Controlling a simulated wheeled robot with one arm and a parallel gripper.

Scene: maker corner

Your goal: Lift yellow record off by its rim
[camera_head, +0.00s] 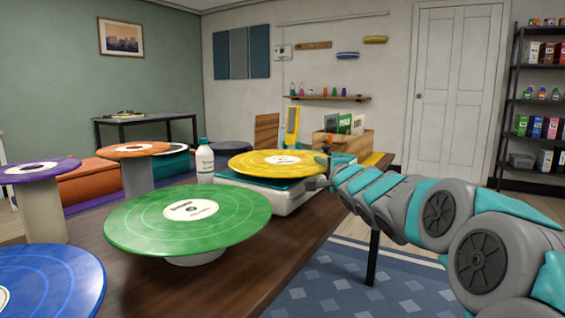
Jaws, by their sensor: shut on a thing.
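The yellow record (255,164) is a flat disc with a white label. It lies level over a turntable (270,195) with a teal top and pale body on the brown table. My gripper (325,170) is at the record's right rim, shut on that rim. The fingertips are small and partly hidden by my arm, which reaches in from the right. I cannot tell whether the record touches the turntable's top or is slightly above it.
A green record (150,232) sits on a low stand in front. Blue (60,280), purple (35,171) and orange (130,151) records are at left. A white bottle (205,165) stands close to the yellow record. A wooden crate (355,145) is behind my gripper.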

